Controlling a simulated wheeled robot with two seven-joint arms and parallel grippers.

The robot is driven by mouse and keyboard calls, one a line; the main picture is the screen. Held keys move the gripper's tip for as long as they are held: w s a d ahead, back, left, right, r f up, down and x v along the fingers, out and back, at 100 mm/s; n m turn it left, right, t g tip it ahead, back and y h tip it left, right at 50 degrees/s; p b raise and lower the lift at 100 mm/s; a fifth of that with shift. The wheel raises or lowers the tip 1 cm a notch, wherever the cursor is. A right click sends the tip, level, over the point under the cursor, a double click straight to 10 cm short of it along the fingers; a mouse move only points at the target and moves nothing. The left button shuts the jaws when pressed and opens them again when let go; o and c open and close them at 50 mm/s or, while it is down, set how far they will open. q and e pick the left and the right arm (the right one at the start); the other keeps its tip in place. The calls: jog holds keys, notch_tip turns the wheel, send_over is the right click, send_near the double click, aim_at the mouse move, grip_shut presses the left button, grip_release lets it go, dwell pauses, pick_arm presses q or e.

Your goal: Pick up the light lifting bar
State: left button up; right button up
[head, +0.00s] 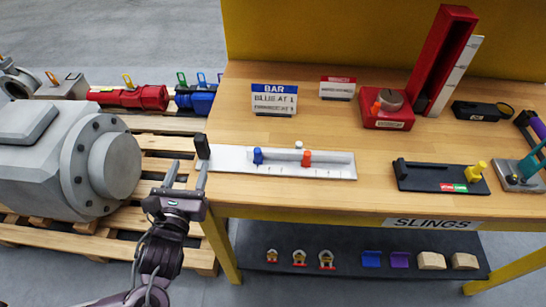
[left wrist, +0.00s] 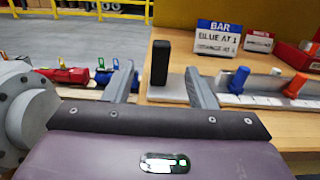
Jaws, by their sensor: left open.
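The light lifting bar (head: 325,157) is a pale grey bar lying on a white scaled board (head: 235,164) at the left of the wooden table. It carries a blue slider (head: 258,156) and an orange slider (head: 306,158). A black upright block (head: 202,146) stands at its left end. My left gripper (head: 187,170) is open and empty at the table's left edge, just in front of that block. In the left wrist view the black block (left wrist: 160,62) shows between the two fingers, beyond their tips. My right gripper is not in view.
A BAR sign (head: 274,99) stands behind the board. A red stand (head: 440,65) and a black tray (head: 440,178) with a yellow knob are to the right. A grey flanged actuator (head: 85,160) lies on pallets at left. A lower shelf (head: 345,275) holds shackles and blocks.

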aim_at(201, 135)
pick_arm(q)
jog(key=w, duration=1.2)
jog(key=shift+d+f, duration=0.1)
jog(key=shift+s, duration=0.1)
grip_shut()
